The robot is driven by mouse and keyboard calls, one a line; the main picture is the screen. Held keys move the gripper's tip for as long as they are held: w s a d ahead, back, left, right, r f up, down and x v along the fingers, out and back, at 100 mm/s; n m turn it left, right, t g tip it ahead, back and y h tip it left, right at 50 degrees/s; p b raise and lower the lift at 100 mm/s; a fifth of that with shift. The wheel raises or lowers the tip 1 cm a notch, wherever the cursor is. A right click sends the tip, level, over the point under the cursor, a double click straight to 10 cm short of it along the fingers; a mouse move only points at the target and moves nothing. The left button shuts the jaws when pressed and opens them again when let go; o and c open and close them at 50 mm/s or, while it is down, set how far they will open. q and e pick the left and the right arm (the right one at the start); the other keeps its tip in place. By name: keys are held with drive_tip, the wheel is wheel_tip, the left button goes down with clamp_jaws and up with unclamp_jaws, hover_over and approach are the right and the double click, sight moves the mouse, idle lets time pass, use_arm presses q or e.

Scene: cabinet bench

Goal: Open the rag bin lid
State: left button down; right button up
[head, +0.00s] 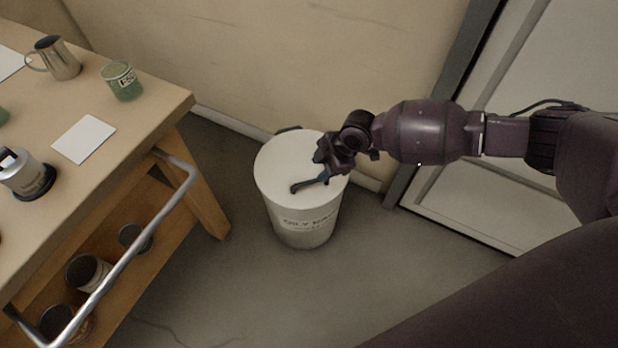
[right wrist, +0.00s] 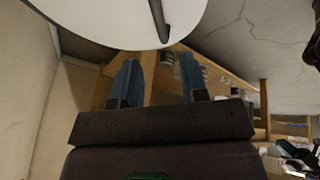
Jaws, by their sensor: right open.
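The rag bin (head: 305,223) is a white round bin standing on the floor, with dark lettering on its front. Its flat white lid (head: 280,167) looks shut, with a dark handle bar (head: 308,184) on top. My right gripper (head: 322,172) is over the right part of the lid in the head view. In the right wrist view its two blue fingers (right wrist: 160,82) are apart with nothing between them. The lid (right wrist: 110,15) and the handle's end (right wrist: 160,25) show beyond the fingertips. I cannot tell whether a finger touches the lid. My left gripper is not in view.
A wooden bench (head: 120,170) stands at the left with a metal rail (head: 130,250), a metal jug (head: 60,58), a green cup (head: 122,80) and cans below. A wall is behind the bin. A pale framed panel (head: 540,80) is at the right. Floor in front is clear.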

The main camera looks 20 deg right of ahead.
sight(309, 181)
drive_tip(key=b+x, duration=0.1)
drive_tip(key=x, duration=0.5)
drive_tip(key=shift+s+f+b, duration=0.15)
drive_tip(key=shift+f+b, duration=0.1)
drive_tip(key=shift+b, duration=0.1)
drive_tip(key=shift+w+a+f, duration=0.3)
drive_tip(key=shift+f, duration=0.3)
drive_tip(key=shift+c, duration=0.4)
clamp_jaws()
